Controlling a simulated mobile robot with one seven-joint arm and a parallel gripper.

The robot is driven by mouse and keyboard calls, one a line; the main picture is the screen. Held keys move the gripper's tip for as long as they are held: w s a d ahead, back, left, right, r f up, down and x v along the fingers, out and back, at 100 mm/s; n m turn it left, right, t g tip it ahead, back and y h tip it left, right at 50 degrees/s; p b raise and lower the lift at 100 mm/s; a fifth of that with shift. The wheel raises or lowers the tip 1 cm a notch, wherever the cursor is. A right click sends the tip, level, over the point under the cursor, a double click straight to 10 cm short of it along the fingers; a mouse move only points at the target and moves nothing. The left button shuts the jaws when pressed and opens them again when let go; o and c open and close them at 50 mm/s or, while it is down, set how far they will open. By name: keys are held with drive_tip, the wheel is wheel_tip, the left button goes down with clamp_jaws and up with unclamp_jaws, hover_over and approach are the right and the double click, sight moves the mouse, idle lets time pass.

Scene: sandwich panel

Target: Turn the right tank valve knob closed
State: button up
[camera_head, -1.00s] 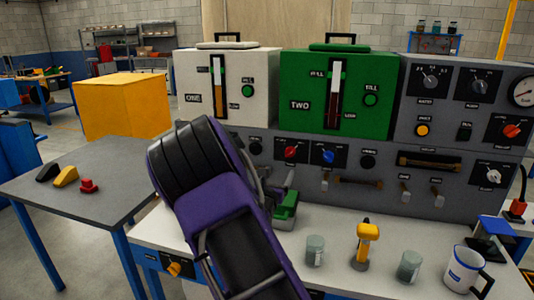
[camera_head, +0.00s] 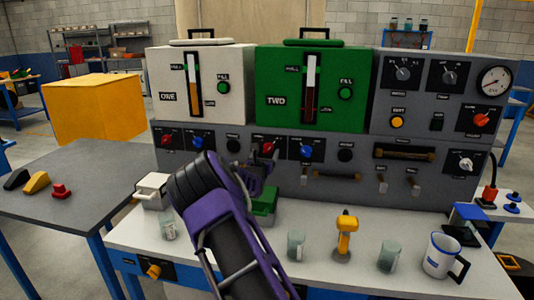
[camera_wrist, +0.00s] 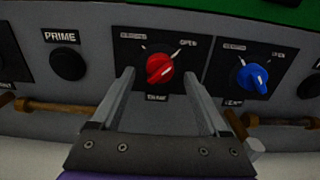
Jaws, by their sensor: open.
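The right tank valve knob is a red knob (camera_wrist: 160,69) on a black plate marked TANK, below the green tank labelled TWO (camera_head: 268,90). Its grip slants from lower left to upper right, toward the OPEN mark. My gripper (camera_wrist: 159,76) is open, one finger on each side of the knob in the wrist view. I see no finger touching it; how deep the fingers reach around it I cannot tell.
A blue knob (camera_wrist: 253,78) sits close to the right finger, and a black PRIME button (camera_wrist: 68,64) is to the left. Handle bars (camera_head: 337,177) stick out below. Another red knob (camera_head: 166,140) is under the white tank (camera_head: 198,85). Glasses and a mug (camera_head: 440,258) stand on the bench.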

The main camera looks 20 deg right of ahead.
drive_tip(key=shift+x, duration=0.95)
clamp_jaws()
